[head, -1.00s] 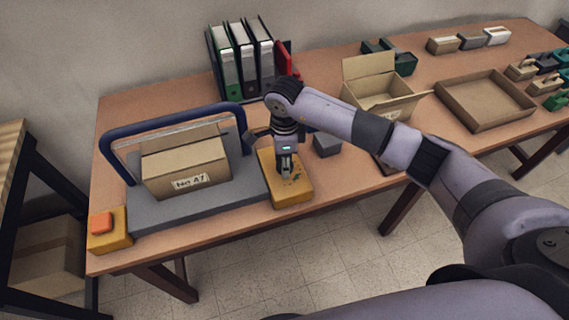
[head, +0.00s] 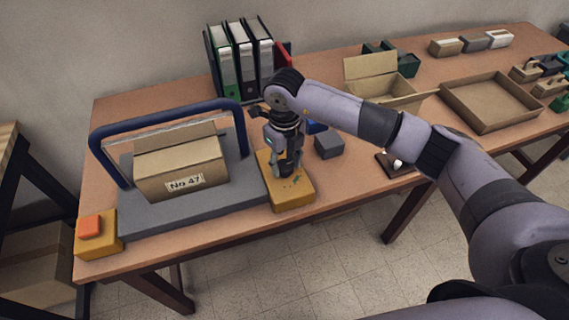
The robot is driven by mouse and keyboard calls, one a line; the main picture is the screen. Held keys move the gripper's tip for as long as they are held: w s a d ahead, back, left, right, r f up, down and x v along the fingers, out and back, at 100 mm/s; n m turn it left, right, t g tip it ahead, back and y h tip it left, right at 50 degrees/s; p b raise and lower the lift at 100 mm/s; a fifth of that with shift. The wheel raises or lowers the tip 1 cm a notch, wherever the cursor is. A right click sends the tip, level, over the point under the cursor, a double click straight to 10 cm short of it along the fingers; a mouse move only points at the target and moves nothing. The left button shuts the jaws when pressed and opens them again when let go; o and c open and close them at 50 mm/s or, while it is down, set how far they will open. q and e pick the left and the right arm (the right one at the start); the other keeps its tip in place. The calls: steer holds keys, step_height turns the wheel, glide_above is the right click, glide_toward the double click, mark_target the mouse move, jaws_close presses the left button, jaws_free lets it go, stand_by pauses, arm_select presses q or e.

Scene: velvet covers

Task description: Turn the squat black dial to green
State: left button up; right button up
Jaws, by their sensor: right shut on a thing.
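A yellow box (head: 292,198) sits on the table, right of the grey platform. A small black dial (head: 287,168) stands on its top, largely covered by my gripper. Small green marks show on the box's top in front of the dial. My right gripper (head: 286,165) points down over the yellow box, shut on the black dial. Which mark the dial points to cannot be made out. My left gripper is not in view.
A grey platform (head: 225,206) with a blue arch holds a carton (head: 183,170) labelled No 47. A yellow block with an orange button (head: 89,226) stands at the front left. A grey block (head: 329,145) sits right of my gripper. Binders (head: 240,58) stand behind.

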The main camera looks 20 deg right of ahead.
mark_target(285, 165)
steer(key=m+b, duration=0.1)
steer(key=m, duration=0.4)
steer(key=shift+m, duration=0.3)
steer(key=m+b, duration=0.1)
steer(key=m, duration=0.4)
steer(key=shift+m, duration=0.7)
steer(key=o, duration=1.2)
steer(key=shift+c, duration=0.2)
steer(key=shift+r, duration=0.1)
step_height(285, 165, up, 12)
steer(key=shift+f, duration=0.2)
